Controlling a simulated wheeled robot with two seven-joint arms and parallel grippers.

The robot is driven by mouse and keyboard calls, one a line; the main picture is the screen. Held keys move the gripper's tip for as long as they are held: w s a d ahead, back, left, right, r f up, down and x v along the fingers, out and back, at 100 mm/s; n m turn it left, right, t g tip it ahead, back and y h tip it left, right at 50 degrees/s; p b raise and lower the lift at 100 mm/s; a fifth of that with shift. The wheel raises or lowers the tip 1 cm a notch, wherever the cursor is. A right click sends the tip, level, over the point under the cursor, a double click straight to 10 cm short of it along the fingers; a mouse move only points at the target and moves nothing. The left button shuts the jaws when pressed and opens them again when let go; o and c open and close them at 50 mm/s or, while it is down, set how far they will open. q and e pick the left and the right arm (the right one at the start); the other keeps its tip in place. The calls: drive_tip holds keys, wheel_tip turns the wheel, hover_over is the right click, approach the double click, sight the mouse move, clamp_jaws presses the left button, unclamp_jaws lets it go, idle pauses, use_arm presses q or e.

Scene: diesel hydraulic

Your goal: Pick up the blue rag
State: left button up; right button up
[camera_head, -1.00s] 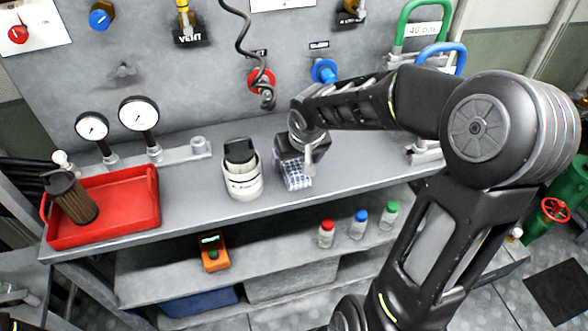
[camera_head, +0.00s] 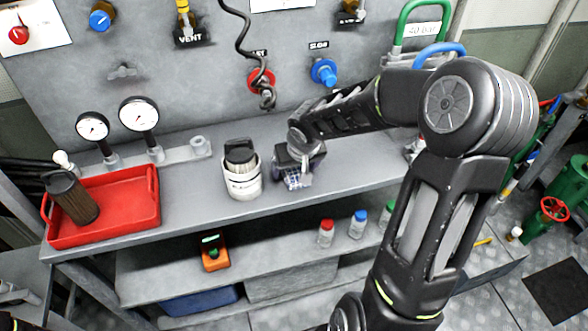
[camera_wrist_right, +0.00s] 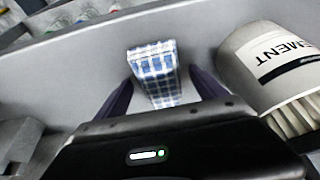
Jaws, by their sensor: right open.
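The blue and white checked rag (camera_head: 292,182) lies on the bench top, right of the white filter canister. My right gripper (camera_head: 300,168) is over it from above and partly hides it in the head view. In the right wrist view the rag (camera_wrist_right: 154,66) shows as a folded strip between the two open fingers of my right gripper (camera_wrist_right: 161,80). Gaps show between the rag and both fingers. My left gripper is not in view.
A white canister with a pleated filter (camera_head: 241,178) stands close left of my right gripper. A red tray (camera_head: 130,205) with a brown filter (camera_head: 72,198) is at the left. Bottles (camera_head: 326,233) and an orange meter (camera_head: 213,253) stand on the lower shelf.

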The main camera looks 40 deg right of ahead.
drive_tip(key=c, duration=1.5)
drive_tip(key=shift+o, duration=0.2)
drive_tip(key=shift+r, duration=0.1)
wheel_tip(320, 180, up, 10)
drive_tip(key=shift+f, duration=0.1)
idle(0.3)
